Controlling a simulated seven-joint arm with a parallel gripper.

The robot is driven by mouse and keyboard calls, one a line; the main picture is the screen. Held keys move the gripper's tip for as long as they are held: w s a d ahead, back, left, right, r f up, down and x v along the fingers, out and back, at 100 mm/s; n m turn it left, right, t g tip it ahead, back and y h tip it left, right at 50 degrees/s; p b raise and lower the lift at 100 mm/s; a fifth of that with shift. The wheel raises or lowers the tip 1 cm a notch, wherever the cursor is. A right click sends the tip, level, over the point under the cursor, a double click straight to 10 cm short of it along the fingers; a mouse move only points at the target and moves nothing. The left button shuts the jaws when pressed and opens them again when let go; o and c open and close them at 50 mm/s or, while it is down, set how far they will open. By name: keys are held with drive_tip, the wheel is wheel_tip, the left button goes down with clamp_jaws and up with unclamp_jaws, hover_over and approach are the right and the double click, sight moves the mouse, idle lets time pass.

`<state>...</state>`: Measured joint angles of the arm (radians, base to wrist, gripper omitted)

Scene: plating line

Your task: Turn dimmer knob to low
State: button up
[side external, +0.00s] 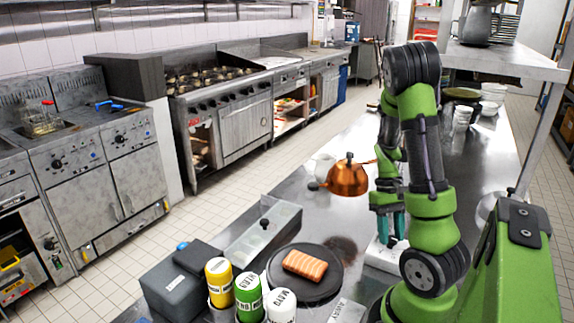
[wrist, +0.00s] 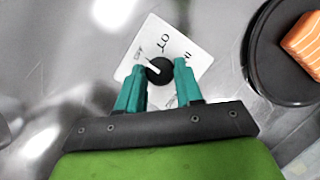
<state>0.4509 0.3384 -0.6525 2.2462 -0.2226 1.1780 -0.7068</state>
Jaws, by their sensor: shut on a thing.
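The dimmer knob (wrist: 158,70) is round and black with a white pointer line, set on a white dial plate (wrist: 195,60) on the steel counter. The pointer aims to the upper left in the wrist view. Small markings around it are hard to read. My gripper (wrist: 159,72) has its teal fingers on either side of the knob and is shut on it. In the side view my gripper (side external: 390,242) points down at the dial plate (side external: 380,257), and the knob is hidden behind the fingers.
A black round plate (side external: 323,285) with a salmon fillet (side external: 305,264) lies beside the dial plate. A copper kettle (side external: 347,178) stands farther back. Yellow, green and white bottles (side external: 248,296), a dark box (side external: 180,285) and a steel container (side external: 262,230) stand at the counter's left.

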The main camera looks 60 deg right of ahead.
drive_tip(key=m+t, duration=0.1)
drive_tip(key=m, duration=0.1)
drive_tip(key=m+t, duration=0.1)
drive_tip(key=m, duration=0.2)
drive_tip(key=shift+s+d+m+y, duration=0.2)
drive_tip(key=shift+m+y, duration=0.1)
drive_tip(key=shift+y, duration=0.1)
drive_tip(key=m+t, duration=0.1)
drive_tip(key=m, duration=0.2)
drive_tip(key=m+t, duration=0.1)
drive_tip(key=m, duration=0.1)
drive_tip(key=shift+s+m, duration=0.2)
drive_tip(key=shift+m, duration=0.2)
drive_tip(key=o, duration=1)
drive_tip(key=shift+a, duration=0.1)
drive_tip(key=shift+o, duration=0.2)
drive_tip(key=v, duration=1.7)
drive_tip(key=shift+s, duration=0.25)
drive_tip(key=shift+f, duration=0.1)
